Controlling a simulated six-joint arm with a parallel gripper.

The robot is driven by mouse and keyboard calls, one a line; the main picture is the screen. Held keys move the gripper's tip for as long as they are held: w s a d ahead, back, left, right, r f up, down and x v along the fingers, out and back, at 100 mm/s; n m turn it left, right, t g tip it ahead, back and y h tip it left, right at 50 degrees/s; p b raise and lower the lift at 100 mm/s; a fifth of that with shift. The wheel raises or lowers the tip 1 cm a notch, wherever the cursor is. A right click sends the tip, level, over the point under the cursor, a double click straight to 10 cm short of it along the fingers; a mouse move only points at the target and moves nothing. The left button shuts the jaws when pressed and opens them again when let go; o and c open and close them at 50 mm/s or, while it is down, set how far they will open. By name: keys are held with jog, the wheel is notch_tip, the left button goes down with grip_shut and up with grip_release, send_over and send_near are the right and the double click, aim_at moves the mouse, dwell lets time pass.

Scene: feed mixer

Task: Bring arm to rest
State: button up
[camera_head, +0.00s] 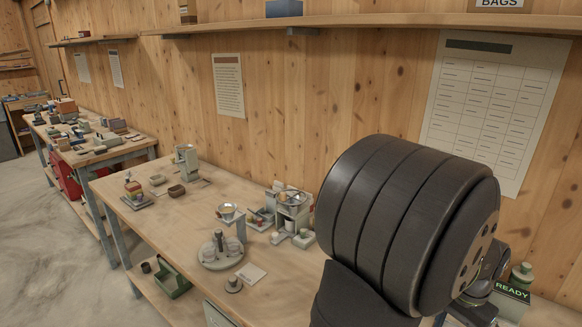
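My arm fills the right foreground as a large dark grey, ribbed cylindrical link, with a darker link below it. More dark parts show behind its right edge, but I cannot make out gripper fingers there. My gripper is not visible, so whether it holds anything is hidden. The wooden workbench (190,220) lies behind and to the left of the arm, and the arm hides its right part.
On the bench stand a round tray (210,265), a grey device with a bowl (291,212), a small stand (186,160) and a white card (251,273). A "READY" display (512,291) is at far right. A shelf (380,20) runs along the wall. The bench's front left is fairly clear.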

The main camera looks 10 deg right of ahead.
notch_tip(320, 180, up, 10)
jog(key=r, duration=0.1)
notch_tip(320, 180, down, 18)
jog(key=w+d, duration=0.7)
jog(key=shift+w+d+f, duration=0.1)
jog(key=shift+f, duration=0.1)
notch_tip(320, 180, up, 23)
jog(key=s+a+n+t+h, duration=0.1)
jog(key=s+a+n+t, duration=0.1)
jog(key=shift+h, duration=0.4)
